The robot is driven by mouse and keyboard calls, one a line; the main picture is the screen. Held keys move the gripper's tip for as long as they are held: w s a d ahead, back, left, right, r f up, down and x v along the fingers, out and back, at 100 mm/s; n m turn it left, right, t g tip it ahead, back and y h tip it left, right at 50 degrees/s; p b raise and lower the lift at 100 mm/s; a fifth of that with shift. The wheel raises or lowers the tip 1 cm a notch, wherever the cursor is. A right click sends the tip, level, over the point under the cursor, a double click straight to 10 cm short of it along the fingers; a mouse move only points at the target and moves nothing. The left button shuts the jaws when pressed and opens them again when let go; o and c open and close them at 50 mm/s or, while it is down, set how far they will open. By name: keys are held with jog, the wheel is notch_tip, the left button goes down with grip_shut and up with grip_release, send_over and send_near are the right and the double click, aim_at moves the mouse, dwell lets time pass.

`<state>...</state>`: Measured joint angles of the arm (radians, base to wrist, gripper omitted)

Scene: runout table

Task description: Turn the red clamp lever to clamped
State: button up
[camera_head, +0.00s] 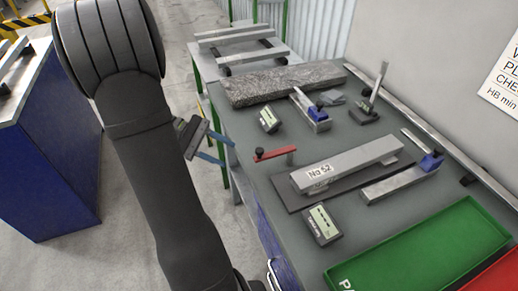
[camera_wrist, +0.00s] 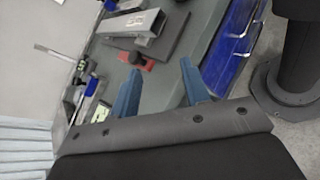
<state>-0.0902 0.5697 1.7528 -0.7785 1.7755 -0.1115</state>
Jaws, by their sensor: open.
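The red clamp lever (camera_head: 275,153) is a short red bar on the grey table, near its left edge. A black knob (camera_head: 259,155) sits at its left end and a grey post at its right end. The lever also shows in the wrist view (camera_wrist: 149,65), just beyond the fingers. My gripper (camera_head: 228,154) has two blue fingers, spread apart and empty. It is to the left of the lever, by the table edge, apart from it. In the wrist view my gripper (camera_wrist: 160,67) opens toward the lever and knob.
A metal bar labelled "No 52" (camera_head: 345,164) lies on a dark mat right of the lever. Gauge boxes (camera_head: 322,224) and (camera_head: 268,119) stand in front and behind. A rough stone slab (camera_head: 270,85) is further back; a green tray (camera_head: 420,250) is at front right.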

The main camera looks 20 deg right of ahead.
aim_at(260, 150)
jog(key=w+a+f+n+t+h, duration=0.2)
jog(key=a+n+t+h, duration=0.2)
jog(key=a+n+h, duration=0.45)
jog(key=shift+n+y, duration=0.85)
jog(key=x, duration=1.9)
jog(key=shift+w+d, duration=0.15)
grip_shut()
